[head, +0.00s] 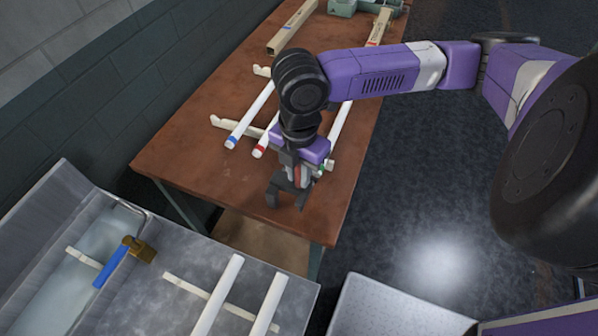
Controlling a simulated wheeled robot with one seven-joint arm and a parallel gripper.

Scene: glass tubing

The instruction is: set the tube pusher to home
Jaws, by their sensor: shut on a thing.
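My gripper (288,197) is over the near part of the brown table, pointing down. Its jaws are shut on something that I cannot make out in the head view. No part is clearly recognisable as the tube pusher. A tool with a blue handle (112,267) and a brass-coloured head (142,250) lies in the grey metal trough at the lower left, well apart from my gripper. I cannot tell whether it is the pusher.
On the brown table (190,160), white tubes with a blue band (232,140), a red band (260,151) and a green band (322,170) lie on pale rests. A perforated white surface (390,310) is at the lower right.

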